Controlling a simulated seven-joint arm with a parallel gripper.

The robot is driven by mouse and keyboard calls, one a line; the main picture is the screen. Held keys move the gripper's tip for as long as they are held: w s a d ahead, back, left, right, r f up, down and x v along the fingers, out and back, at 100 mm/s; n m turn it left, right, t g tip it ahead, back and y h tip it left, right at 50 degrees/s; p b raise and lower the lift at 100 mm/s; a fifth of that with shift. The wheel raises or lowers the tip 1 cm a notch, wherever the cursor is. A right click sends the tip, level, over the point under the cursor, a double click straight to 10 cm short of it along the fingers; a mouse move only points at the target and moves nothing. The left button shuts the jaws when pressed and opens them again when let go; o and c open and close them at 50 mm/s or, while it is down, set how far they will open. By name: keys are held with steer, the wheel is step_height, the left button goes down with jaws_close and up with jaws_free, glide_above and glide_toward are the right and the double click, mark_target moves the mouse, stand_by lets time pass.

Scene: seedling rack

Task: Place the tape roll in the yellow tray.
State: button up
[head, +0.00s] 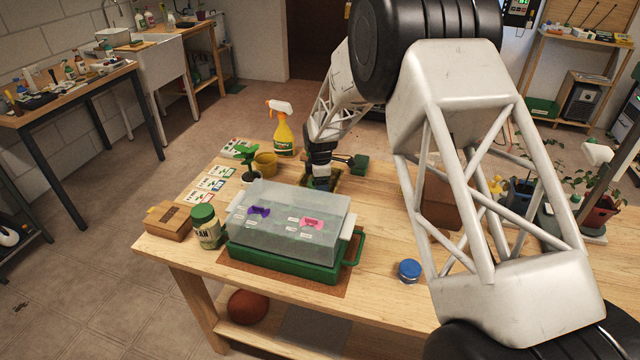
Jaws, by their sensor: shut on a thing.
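My gripper (320,183) points down at the back of the wooden table, behind the clear-lidded box. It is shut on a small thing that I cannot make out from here. A low yellowish tray (335,186) shows in part around and below the gripper. Its front is hidden by the box, so I cannot tell whether the held thing touches it. I see no tape roll that I can make out clearly anywhere on the table.
A green box with a clear lid (290,218) stands in front of the gripper. A blue-topped round item (409,270) lies right, near free table.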

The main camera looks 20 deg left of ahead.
steer(key=shift+f, duration=0.35)
steer(key=o, duration=0.9)
steer(key=shift+r, duration=0.15)
step_height(320, 180, up, 12)
steer(key=shift+r, duration=0.1)
stand_by(1.1)
